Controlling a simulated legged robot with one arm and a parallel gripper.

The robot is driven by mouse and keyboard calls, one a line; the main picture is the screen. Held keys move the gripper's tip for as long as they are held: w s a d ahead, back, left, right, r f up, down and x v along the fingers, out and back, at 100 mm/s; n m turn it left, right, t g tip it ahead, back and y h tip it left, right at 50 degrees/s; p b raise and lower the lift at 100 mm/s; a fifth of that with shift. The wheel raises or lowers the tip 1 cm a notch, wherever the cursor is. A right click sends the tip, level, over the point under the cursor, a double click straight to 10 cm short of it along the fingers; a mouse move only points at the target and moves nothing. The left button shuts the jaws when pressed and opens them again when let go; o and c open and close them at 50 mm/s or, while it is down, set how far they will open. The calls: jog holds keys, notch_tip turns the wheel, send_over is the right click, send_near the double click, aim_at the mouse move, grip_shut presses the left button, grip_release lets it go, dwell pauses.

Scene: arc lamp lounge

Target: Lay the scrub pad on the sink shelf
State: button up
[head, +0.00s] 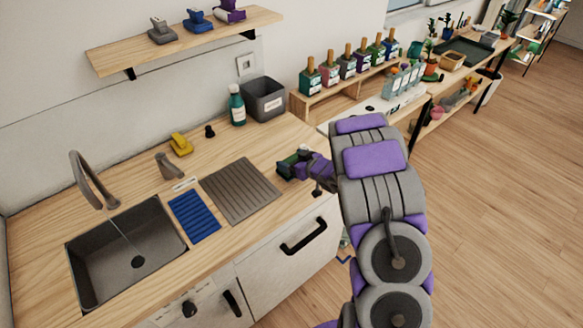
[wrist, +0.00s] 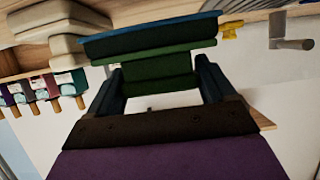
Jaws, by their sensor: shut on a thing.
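My gripper (head: 298,167) is above the right end of the wooden counter, right of the grey ribbed drainboard. It is shut on the scrub pad (head: 286,163), a small green and dark blue block. In the wrist view the pad (wrist: 150,37) shows as a blue layer over green, its green part between the two fingers of my gripper (wrist: 160,78). A wooden wall shelf (head: 135,56) hangs above the counter at the back. A blue ribbed mat (head: 193,216) with a white label lies between sink and drainboard. I cannot tell which is called the sink shelf.
The sink (head: 125,255) and tap (head: 90,180) are at left. The drainboard (head: 240,190) is empty. A yellow item (head: 181,145), a green bottle (head: 237,105) and a grey bin (head: 264,99) stand at the back. Grey, blue and purple items occupy the wall shelf's right half.

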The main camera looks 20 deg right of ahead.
jog(key=shift+w+a+f, duration=0.15)
jog(key=shift+w+a, duration=0.35)
jog(key=shift+a, duration=0.05)
jog(key=f, duration=0.1)
jog(key=d+f+b, duration=0.1)
jog(key=f, duration=0.1)
jog(key=shift+d+f, duration=0.1)
jog(key=shift+f, duration=0.15)
jog(key=shift+d, duration=0.1)
jog(key=shift+a+r, duration=0.1)
jog(key=shift+a, duration=0.15)
jog(key=o, duration=0.9)
jog(key=shift+a, duration=0.3)
jog(key=shift+o, duration=0.5)
jog(key=shift+d, duration=0.15)
